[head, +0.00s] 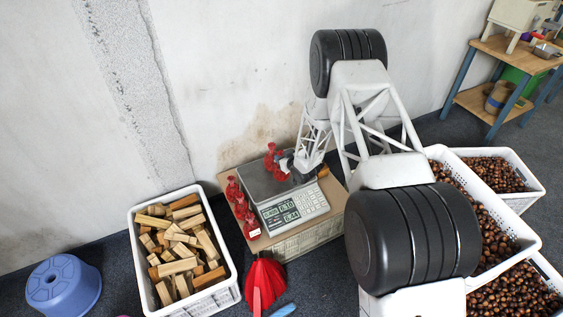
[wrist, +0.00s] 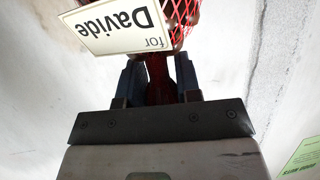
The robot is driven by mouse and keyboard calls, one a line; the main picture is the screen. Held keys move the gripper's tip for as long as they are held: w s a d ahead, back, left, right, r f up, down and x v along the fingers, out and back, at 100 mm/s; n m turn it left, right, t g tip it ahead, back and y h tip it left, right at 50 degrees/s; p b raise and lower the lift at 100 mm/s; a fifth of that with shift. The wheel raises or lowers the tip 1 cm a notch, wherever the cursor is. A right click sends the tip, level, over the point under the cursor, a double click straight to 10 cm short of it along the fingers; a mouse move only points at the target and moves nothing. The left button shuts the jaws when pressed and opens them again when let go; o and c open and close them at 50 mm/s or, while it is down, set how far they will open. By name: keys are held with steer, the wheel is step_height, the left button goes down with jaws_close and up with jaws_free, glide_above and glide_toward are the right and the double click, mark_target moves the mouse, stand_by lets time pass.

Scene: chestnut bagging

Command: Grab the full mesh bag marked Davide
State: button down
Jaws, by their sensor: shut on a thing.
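My gripper (wrist: 160,80) is shut on the gathered red neck of a mesh bag (wrist: 180,18) in the wrist view. A cream tag (wrist: 118,25) hangs on this bag and reads "for Davide", upside down. Brown chestnuts show dimly through the red net, and the top of the picture cuts the bag off. In the head view my gripper (head: 287,163) is over the scale, with red mesh (head: 280,173) right at its tip. I cannot tell there whether the held bag touches the scale.
The scale (head: 312,208) stands on a box. Several other red bags (head: 241,206) stand along its left edge. A crate of wood blocks (head: 231,280) is at left, with a red scoop (head: 264,282) beside it. Chestnut crates (head: 530,243) stand at right. The wall is close behind.

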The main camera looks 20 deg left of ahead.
steer(key=s+d, duration=0.3)
steer(key=s, duration=0.4)
steer(key=s+d+r, duration=0.1)
steer(key=s+d, duration=0.3)
steer(key=s, duration=0.2)
steer(key=shift+s+d, duration=0.25)
steer(key=shift+s, duration=0.15)
steer(key=shift+w, duration=0.15)
